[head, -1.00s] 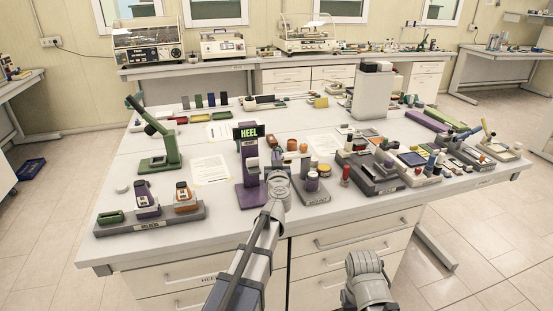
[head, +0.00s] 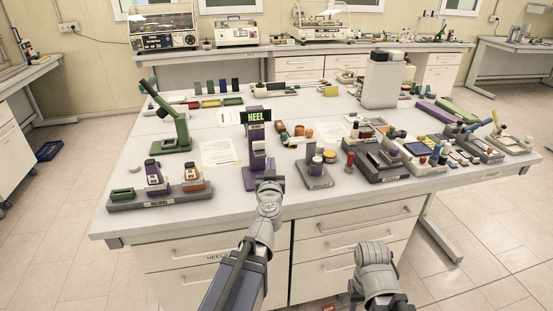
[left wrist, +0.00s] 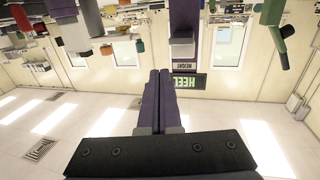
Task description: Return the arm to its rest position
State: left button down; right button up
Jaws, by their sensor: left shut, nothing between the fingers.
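My left arm reaches up from the bottom of the head view, and its gripper (head: 269,183) is at the table's front edge, in front of the purple HEEL stand (head: 256,135). In the left wrist view the two purple fingers (left wrist: 160,76) lie together with nothing between them. That view is upside down, with the HEEL sign (left wrist: 190,82) just beyond the fingertips. Part of my right arm (head: 375,272) shows at the bottom of the head view; its gripper is not in view.
The white table (head: 240,205) holds a grey holder tray (head: 160,199) on the left, a green press (head: 172,130), a grey mount block (head: 315,176) and several fixtures on the right. A tall grey box (head: 382,80) stands at the back. Drawers (head: 210,255) are below the front edge.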

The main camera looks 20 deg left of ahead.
pick_arm(q)
jog(key=shift+w, duration=0.1)
jog(key=s+d+f+m+g+h, duration=0.1)
jog(key=d+f+m+g+h, duration=0.1)
jog(key=d+f+m+h, duration=0.3)
jog(key=d+f+g+h, duration=0.1)
jog(key=d+h, duration=0.2)
jog(key=d, duration=0.4)
jog(key=s+d+f+m+g+h, duration=0.1)
jog(key=d+f+m+g+h, duration=0.1)
jog(key=d+m+h, duration=0.3)
jog(key=s+a+f+n+g+y, duration=0.3)
jog(key=s+f+g, duration=0.3)
jog(key=s+f, duration=0.15)
jog(key=s+a+f+n+g+y, duration=0.2)
jog(key=s+f+n+g+y, duration=0.25)
jog(key=s, duration=0.45)
jog(key=s+d+r+m+g+p, duration=0.1)
jog(key=s+d+m+p, duration=0.1)
jog(key=d, duration=0.3)
jog(key=s+d+r+m+g+p, duration=0.1)
jog(key=s+d+m+p, duration=0.1)
jog(key=s+d+m, duration=0.1)
jog(key=shift+s+d+r+y, duration=0.35)
jog(key=shift+s+d, duration=0.2)
jog(key=shift+d, duration=0.65)
